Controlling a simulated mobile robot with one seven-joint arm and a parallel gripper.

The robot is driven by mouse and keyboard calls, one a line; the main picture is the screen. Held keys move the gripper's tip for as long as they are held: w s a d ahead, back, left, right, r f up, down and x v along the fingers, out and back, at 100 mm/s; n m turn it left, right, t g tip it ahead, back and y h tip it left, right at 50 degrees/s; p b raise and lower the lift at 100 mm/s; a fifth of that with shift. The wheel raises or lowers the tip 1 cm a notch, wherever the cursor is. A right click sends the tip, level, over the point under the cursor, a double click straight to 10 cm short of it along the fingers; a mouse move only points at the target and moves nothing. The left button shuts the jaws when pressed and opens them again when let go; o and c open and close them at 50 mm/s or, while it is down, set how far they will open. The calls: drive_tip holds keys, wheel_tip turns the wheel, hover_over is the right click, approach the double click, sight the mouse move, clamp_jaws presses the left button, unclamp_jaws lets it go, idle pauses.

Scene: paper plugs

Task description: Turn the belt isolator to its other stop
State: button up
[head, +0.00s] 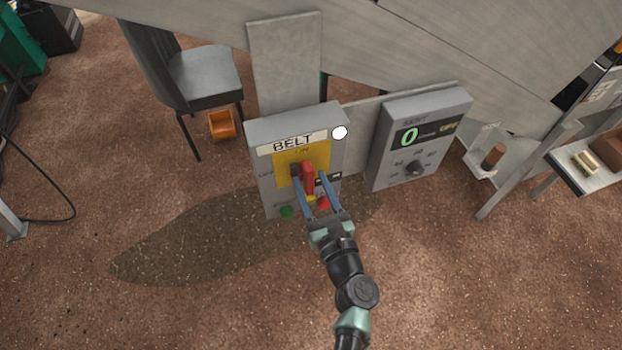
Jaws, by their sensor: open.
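The belt isolator is a grey box (256,140) labelled BELT, with a yellow plate (284,160) marked ON at the top and OFF at the left. Its red handle (308,178) stands roughly upright, with its upper end near the ON mark. My gripper (308,177) is open, with one blue finger on each side of the red handle. I cannot tell whether either finger touches it. The fingers and handle hide part of the plate. A green button (286,212) and a red button (323,203) sit low on the box, close to my gripper.
A second grey box (440,106) with a green 0 display and a dark knob (414,168) stands to the right. A white round lamp (340,132) is at the isolator's upper right. A chair (205,75) and an orange bin (222,125) stand behind left. Floor in front is clear.

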drive_tip(key=shift+w+a, duration=0.1)
drive_tip(key=shift+w, duration=0.25)
clamp_jaws()
